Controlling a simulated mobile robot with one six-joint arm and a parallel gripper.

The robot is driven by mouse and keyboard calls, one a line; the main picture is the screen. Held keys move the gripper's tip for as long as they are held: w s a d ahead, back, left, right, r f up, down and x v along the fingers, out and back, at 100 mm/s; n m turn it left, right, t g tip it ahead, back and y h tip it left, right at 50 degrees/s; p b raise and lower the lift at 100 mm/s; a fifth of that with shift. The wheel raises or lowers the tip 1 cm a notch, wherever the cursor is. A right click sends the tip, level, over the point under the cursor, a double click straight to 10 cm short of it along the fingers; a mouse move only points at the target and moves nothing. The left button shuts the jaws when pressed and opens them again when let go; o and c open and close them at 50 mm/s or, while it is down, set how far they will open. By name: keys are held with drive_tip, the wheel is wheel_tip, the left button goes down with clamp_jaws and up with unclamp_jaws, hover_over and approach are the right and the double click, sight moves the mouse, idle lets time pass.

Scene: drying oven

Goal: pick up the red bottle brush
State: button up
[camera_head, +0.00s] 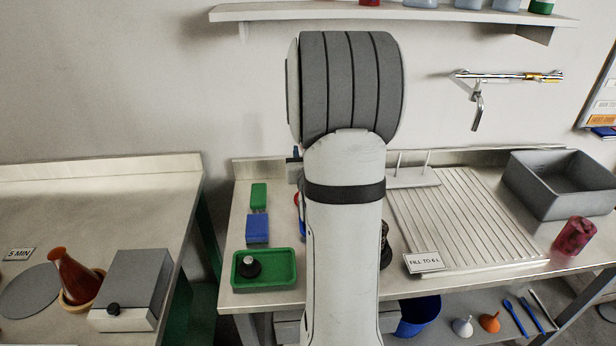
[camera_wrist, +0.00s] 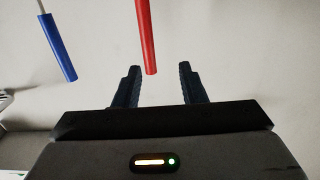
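A red bar, which looks like the handle of the red bottle brush (camera_wrist: 147,35), comes down from the top edge of the wrist view. Its lower end lies between the two fingertips in the picture, with a gap to each side. My gripper (camera_wrist: 158,70) is open and empty. I cannot tell whether the red handle is between the fingers or beyond them. The brush's other end is out of view.
A blue handle (camera_wrist: 58,47) hangs left of the red one. On the bench are a green tray (camera_head: 265,282) with a black-and-grey item, blue and green blocks (camera_head: 257,228), a ribbed drainer (camera_head: 465,220) and a grey basin (camera_head: 565,185). A shelf (camera_head: 420,13) runs above.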

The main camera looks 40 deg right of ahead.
drive_tip(key=shift+h, duration=0.3)
drive_tip(key=x, duration=0.2)
drive_tip(key=d+p+x, duration=0.1)
drive_tip(key=x, duration=0.2)
drive_tip(key=p+x, duration=0.1)
drive_tip(key=x, duration=0.2)
drive_tip(key=shift+s+d+f, duration=0.1)
drive_tip(key=shift+s+d, duration=0.05)
drive_tip(key=shift+s, duration=0.25)
drive_tip(key=shift+c, duration=0.5)
clamp_jaws()
